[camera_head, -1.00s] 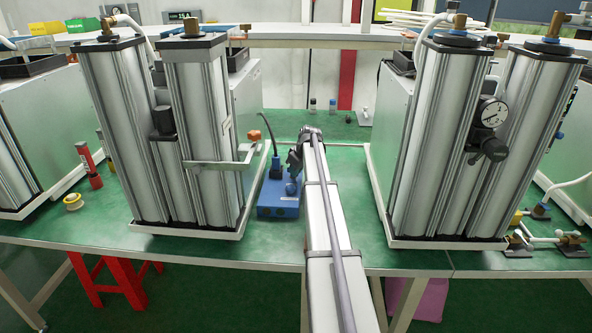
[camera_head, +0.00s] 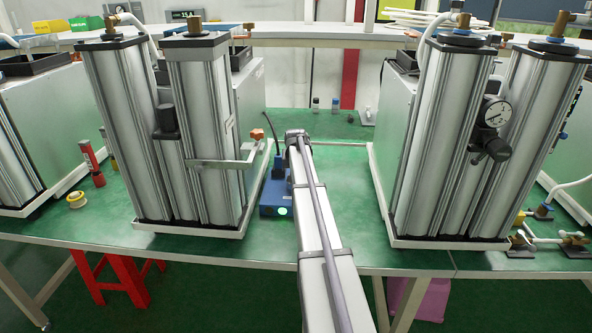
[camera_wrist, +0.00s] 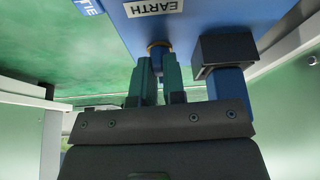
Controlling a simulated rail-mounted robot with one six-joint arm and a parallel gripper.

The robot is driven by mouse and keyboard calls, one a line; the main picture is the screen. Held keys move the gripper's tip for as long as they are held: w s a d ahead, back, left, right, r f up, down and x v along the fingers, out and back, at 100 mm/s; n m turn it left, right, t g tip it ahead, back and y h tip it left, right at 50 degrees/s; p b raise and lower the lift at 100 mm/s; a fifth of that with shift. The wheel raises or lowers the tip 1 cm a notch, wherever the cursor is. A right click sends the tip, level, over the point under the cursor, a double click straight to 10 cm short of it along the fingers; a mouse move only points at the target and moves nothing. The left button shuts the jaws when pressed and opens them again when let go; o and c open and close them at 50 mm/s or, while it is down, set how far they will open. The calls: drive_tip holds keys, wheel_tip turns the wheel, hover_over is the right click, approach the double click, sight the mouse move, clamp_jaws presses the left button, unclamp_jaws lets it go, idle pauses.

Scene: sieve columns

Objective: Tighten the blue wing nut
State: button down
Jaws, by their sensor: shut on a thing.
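A blue box (camera_head: 270,210) stands on the green bench between the two column units. In the wrist view its blue face (camera_wrist: 210,20) carries labels reading "EARTH" and "TIE". My gripper (camera_wrist: 158,62) has its two dark green fingers closed at a brass stud (camera_wrist: 157,44) on that face. A small blue part, the wing nut (camera_wrist: 158,58), shows between the fingertips; most of it is hidden by them. In the head view my arm covers the gripper and the nut.
A black socket (camera_wrist: 225,48) with a blue plug sits close to the right finger. A metal bracket (camera_head: 222,163) with an orange knob (camera_head: 257,135) juts from the left columns (camera_head: 205,130).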

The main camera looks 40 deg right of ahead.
drive_tip(key=shift+m, duration=0.4)
drive_tip(key=c, duration=1.2)
unclamp_jaws()
drive_tip(key=p+v, duration=1)
drive_tip(key=v, duration=0.1)
drive_tip(key=shift+w+a, duration=0.1)
drive_tip(key=shift+w, duration=0.05)
